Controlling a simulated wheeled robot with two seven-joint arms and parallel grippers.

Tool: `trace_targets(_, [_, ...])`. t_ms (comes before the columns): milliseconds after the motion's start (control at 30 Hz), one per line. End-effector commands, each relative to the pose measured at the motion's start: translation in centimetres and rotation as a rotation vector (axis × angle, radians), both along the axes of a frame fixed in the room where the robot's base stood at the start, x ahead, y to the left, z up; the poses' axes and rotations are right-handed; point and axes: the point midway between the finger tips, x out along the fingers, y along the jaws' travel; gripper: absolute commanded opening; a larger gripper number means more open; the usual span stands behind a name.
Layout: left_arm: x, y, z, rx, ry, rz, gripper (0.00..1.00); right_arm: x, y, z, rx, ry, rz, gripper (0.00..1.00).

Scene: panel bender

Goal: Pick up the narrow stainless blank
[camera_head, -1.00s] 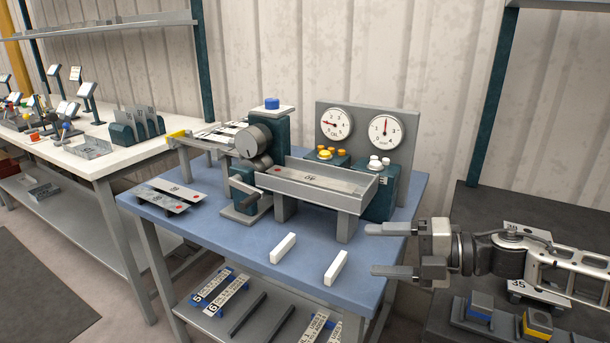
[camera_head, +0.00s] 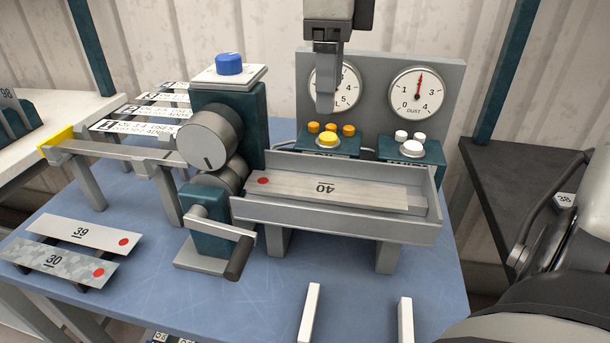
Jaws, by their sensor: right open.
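A brushed grey strip marked 40 (camera_head: 370,193), with a red dot at its left end, lies flat in the grey trough (camera_head: 345,224) right of the crank rollers. Two more blanks lie side by side at the left: a plain grey one marked 39 (camera_head: 60,229) and a mottled one marked 30 (camera_head: 36,256), each with a red dot. I cannot tell for certain which blank is the narrow stainless one. My right gripper (camera_head: 325,106) points down in front of the left gauge, above and behind the trough, open and empty; its fingers overlap in this view. My left gripper is not in view.
The roller stand (camera_head: 226,125) with blue knob and crank (camera_head: 224,228) stands left of the trough. The gauge panel (camera_head: 451,75) and button boxes (camera_head: 410,150) stand behind it. Two white bars (camera_head: 310,312) are at the front of the blue table (camera_head: 150,290).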

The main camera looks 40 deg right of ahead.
Motion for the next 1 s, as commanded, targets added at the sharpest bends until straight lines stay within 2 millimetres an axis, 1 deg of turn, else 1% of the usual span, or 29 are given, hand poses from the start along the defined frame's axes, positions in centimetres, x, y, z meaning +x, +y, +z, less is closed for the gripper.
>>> trace_targets(33, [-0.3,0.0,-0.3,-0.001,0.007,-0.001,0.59,-0.1,0.0,-1.2,0.003,0.006,0.001,0.71])
trace_targets(100, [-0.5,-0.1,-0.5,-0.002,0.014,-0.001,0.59,-0.1,0.0,-2.8,0.004,0.007,0.001,0.71])
trace_targets(200, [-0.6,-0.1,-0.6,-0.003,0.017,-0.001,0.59,-0.1,0.0,-5.0,0.005,0.007,0.001,0.71])
trace_targets(333, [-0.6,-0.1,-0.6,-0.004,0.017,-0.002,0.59,-0.1,0.1,-7.4,0.006,0.005,-0.001,0.71])
trace_targets(433, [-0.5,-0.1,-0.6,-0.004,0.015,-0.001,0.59,-0.1,0.1,-8.6,0.006,0.004,-0.001,0.71])
trace_targets(667, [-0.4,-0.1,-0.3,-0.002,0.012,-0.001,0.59,-0.1,0.2,-10.2,0.006,0.004,-0.001,0.71])
trace_targets(800, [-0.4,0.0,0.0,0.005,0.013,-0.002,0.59,-0.2,0.6,-12.3,0.005,0.008,0.000,0.71])
trace_targets(900, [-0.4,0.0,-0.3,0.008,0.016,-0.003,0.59,-0.2,0.6,-13.7,0.006,0.005,-0.002,0.71])
trace_targets(1000, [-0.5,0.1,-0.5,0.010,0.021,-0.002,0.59,-0.2,0.6,-14.4,0.007,0.003,-0.001,0.71])
